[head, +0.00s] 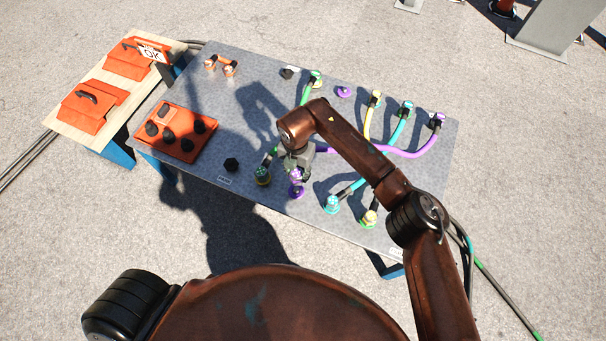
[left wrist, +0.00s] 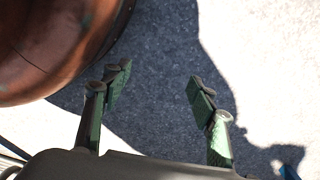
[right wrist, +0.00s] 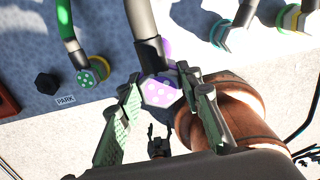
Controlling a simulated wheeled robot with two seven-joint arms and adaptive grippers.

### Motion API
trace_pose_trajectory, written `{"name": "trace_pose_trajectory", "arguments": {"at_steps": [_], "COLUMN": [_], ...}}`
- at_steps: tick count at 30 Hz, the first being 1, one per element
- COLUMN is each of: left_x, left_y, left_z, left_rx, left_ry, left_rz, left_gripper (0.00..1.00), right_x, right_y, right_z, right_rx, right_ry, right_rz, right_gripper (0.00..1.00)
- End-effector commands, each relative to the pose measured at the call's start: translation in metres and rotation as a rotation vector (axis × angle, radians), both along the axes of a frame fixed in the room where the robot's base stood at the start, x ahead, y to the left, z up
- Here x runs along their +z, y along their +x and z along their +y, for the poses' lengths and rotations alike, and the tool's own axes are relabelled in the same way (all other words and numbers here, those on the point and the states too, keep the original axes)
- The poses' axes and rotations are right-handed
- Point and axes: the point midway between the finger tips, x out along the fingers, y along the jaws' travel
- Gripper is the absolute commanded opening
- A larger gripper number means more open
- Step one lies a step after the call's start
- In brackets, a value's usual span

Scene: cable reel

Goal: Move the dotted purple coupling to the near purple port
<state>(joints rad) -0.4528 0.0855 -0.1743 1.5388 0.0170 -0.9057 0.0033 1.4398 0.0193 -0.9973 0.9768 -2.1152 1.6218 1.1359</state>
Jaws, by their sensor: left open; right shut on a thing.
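The dotted purple coupling (head: 296,174) is at the near edge of the grey table, and its dotted end faces up in the right wrist view (right wrist: 160,92). My right gripper (head: 299,160) is shut on it from above. The near purple port (head: 297,191) shows just below the coupling in the head view; whether they touch or are seated I cannot tell. The purple cable (head: 410,154) runs right to a fixture at the far right. My left gripper (left wrist: 158,88) is open and empty above shadowed pavement in the left wrist view; it is not seen in the head view.
A far purple port (head: 344,91) looks empty. A green dotted coupling (head: 262,174) stands just left of my right gripper; cyan (head: 332,203) and yellow (head: 370,217) ones stand right. A black hexagonal piece (head: 231,164) and an orange block (head: 174,132) are left.

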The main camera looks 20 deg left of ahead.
Motion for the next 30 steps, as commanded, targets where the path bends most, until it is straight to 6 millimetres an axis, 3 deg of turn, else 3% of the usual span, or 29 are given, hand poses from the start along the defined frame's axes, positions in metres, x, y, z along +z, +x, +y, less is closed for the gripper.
{"name": "trace_pose_trajectory", "arguments": {"at_steps": [16,30], "left_x": [0.008,0.001], "left_y": [0.006,0.003], "left_z": [-0.001,-0.001], "left_rx": [0.002,0.002], "left_ry": [-0.002,-0.002], "left_rz": [0.000,0.007], "left_gripper": [0.53,0.53], "right_x": [-0.001,-0.022], "right_y": [0.002,0.002], "right_z": [0.006,0.006], "right_rx": [0.001,0.000], "right_ry": [0.001,0.001], "right_rz": [0.000,0.000], "right_gripper": [0.04,0.04]}}
